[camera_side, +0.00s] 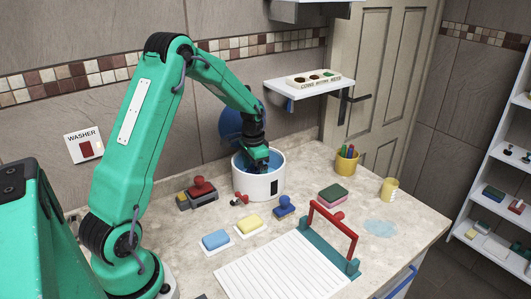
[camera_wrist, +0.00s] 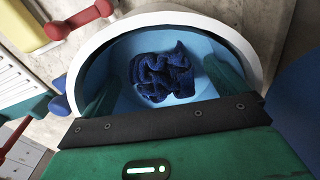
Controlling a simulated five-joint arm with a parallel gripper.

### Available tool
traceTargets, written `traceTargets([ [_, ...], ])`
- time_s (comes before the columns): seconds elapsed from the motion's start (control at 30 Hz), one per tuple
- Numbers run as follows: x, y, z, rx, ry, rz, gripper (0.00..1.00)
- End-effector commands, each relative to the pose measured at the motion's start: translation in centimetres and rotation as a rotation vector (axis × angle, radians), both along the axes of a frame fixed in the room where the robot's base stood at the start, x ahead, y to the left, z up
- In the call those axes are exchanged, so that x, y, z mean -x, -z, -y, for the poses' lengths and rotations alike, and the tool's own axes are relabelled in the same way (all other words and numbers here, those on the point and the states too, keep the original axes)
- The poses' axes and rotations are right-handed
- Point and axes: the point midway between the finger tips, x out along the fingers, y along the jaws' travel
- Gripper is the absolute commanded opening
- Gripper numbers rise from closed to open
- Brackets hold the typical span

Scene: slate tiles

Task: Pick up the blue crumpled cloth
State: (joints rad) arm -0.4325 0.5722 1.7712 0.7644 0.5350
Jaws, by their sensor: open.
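The blue crumpled cloth (camera_wrist: 162,74) lies bunched up on the light blue floor of a round white tub (camera_side: 258,184). The tub's pale rim (camera_wrist: 165,20) arcs across the top of the wrist view. My gripper (camera_side: 258,160) points down into the tub's mouth in the side view. In the wrist view my gripper (camera_wrist: 161,80) is open, with one green finger to the left of the cloth and one to the right. The cloth appears between the fingers, with a gap on each side. The tub wall and my gripper hide the cloth in the side view.
A blue rounded panel (camera_side: 231,125) stands behind the tub. Red and blue stamps (camera_side: 202,188) (camera_side: 284,206), sponges (camera_side: 215,240) and a yellow pen cup (camera_side: 346,161) stand around it. A red-handled rack (camera_side: 335,230) is in front. A wall shelf (camera_side: 308,87) hangs behind.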

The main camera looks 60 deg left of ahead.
Motion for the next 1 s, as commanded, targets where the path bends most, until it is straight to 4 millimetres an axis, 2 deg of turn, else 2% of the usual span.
traceTargets([
  [0.43,-0.01,-0.01,0.0,0.0,0.0,0.001,0.97],
  [0.47,-0.01,-0.01,0.0,0.0,0.0,0.001,0.95],
  [0.7,-0.01,-0.01,0.0,0.0,0.0,0.001,0.49],
  [1.0,-0.03,-0.12,-0.01,-0.001,0.0,0.001,0.49],
])
